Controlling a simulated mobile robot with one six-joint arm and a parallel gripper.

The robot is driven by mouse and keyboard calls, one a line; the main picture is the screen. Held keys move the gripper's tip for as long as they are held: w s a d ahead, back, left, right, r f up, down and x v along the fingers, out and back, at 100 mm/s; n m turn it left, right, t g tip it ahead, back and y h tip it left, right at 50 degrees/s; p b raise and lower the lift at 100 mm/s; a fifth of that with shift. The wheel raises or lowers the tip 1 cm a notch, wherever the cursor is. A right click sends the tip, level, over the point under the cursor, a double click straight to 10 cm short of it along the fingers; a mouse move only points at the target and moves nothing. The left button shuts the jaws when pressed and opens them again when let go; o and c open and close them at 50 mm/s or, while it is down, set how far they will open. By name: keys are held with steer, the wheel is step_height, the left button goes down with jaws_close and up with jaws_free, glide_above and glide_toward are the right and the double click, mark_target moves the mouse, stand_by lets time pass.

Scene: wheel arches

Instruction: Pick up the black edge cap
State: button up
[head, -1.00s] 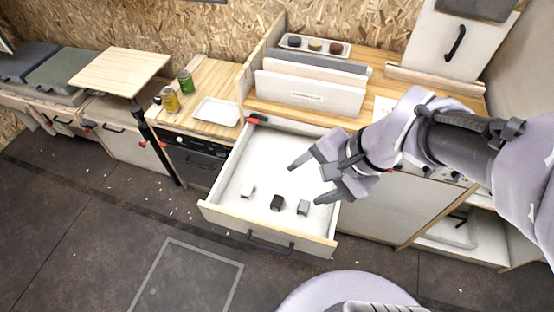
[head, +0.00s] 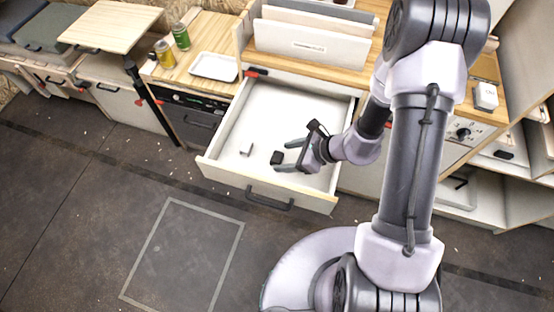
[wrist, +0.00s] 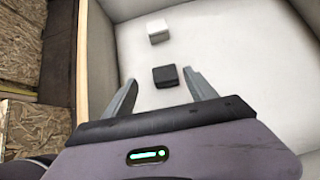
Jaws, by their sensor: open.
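The black edge cap (head: 277,158) lies on the floor of the open white drawer (head: 262,112). In the wrist view the black edge cap (wrist: 166,76) is just beyond the fingertips, roughly between their lines. My gripper (head: 287,156) is inside the drawer area, to the right of the cap, with its fingers pointing left toward it. In the wrist view my gripper (wrist: 161,80) is open with nothing between its fingers. A white cap (wrist: 158,31) lies beyond the black one; it also shows in the head view (head: 246,150). The grey cap is hidden in the head view.
The drawer's wooden front edge (head: 265,186) and side walls surround the caps. Upright panels (head: 305,42) stand behind the drawer.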

mark_target(278, 157)
steer(key=x, duration=0.1)
steer(key=b+x, duration=0.1)
steer(key=x, duration=0.1)
steer(key=b+x, duration=0.1)
steer(key=x, duration=0.1)
steer(key=shift+w+d+f, duration=0.2)
steer(key=shift+w+f, duration=0.15)
steer(key=shift+r, duration=0.15)
jaws_close()
step_height(278, 157, up, 10)
steer(key=p, duration=0.4)
